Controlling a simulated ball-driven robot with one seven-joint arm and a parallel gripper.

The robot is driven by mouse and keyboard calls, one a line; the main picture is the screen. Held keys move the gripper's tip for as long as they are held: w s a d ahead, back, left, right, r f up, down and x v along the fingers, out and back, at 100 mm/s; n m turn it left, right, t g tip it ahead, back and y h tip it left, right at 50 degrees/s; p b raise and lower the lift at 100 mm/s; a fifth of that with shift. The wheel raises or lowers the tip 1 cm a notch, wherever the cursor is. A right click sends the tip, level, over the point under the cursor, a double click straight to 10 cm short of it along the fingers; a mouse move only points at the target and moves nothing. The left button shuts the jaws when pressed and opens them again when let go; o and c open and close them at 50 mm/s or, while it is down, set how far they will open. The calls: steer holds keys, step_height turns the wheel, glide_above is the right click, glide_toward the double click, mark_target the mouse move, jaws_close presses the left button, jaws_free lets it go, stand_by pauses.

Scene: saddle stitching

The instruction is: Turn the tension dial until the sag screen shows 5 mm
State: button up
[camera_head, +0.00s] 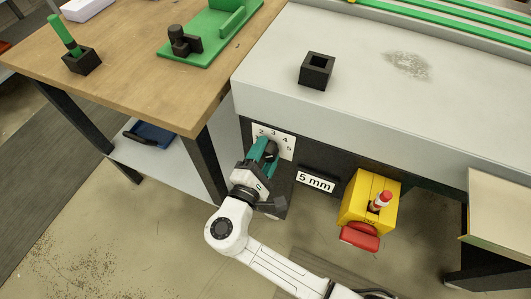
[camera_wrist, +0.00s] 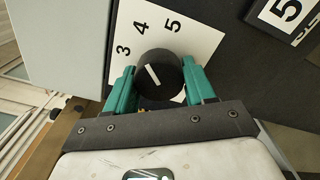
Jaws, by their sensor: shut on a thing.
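The tension dial (camera_wrist: 166,65) is a round black knob with a white line, mounted on a white number plate (camera_wrist: 196,42). In the wrist view the line slants up and left, roughly between the 3 and the 4. My gripper (camera_wrist: 160,78) is shut on the dial, one teal finger on each side. In the head view my gripper (camera_head: 265,151) covers part of the plate (camera_head: 288,141), and the dial (camera_head: 271,150) shows partly between the fingers. The sag screen (camera_head: 315,180) reads "5 mm"; only part of the screen (camera_wrist: 289,12) shows in the wrist view.
A yellow box (camera_head: 359,198) with a red-and-white knob and a red part stands right of the screen. A black square block (camera_head: 317,70) sits on the grey bench (camera_head: 350,35) above. A wooden table (camera_head: 125,60) is at the left, its dark leg close to my gripper.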

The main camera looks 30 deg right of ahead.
steer(key=o, duration=0.9)
steer(key=shift+o, duration=0.2)
steer(key=v, duration=1.1)
